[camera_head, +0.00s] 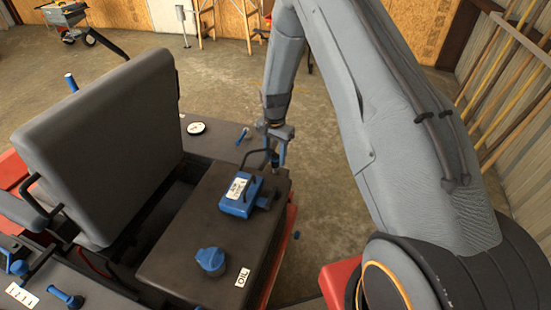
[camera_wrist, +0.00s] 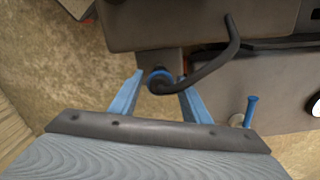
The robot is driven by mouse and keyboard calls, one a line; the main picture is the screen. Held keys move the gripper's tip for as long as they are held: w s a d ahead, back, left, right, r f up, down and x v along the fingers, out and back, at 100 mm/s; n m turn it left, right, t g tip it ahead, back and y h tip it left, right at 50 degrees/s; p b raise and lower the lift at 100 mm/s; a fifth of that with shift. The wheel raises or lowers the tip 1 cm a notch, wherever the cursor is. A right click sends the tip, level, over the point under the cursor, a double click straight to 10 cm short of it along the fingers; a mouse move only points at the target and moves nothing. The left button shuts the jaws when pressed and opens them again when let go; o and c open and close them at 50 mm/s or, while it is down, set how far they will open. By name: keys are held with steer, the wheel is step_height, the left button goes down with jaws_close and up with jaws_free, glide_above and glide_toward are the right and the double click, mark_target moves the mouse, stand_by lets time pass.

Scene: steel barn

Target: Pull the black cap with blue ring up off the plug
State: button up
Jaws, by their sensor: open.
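The black cap with its blue ring (camera_wrist: 160,75) shows in the wrist view between the two blue fingers of my gripper (camera_wrist: 161,82). My gripper is open, one finger on each side of the cap, with a visible gap to the ring on the right. A black bent bar (camera_wrist: 222,58) runs from over the cap up to the right and covers part of it. In the head view my gripper (camera_head: 277,153) points down at the far right edge of the machine's dark housing. The plug under the cap is hidden, and the cap is hard to make out there.
The dark housing (camera_head: 185,262) carries a blue latch box (camera_head: 240,200) and a blue knob (camera_head: 210,260) near an OIL label. A grey seat (camera_head: 100,145) stands left. A round gauge (camera_head: 196,128) and a blue-handled lever (camera_head: 243,136) lie behind. Open floor is to the right.

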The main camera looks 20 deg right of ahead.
mark_target(275, 156)
steer(key=shift+r+b, duration=0.8)
steer(key=shift+r, duration=2.55)
steer(key=shift+s+r, duration=0.1)
steer(key=s+r+n, duration=0.5)
steer(key=s+r, duration=0.2)
steer(key=s, duration=0.7)
steer(key=s+r+n+t, duration=0.1)
steer(key=s+r+n, duration=0.3)
steer(key=s+r, duration=0.4)
steer(key=s, duration=0.5)
steer(key=shift+s+r+n, duration=0.2)
steer(key=shift+s+n, duration=0.2)
steer(key=shift+d, duration=0.1)
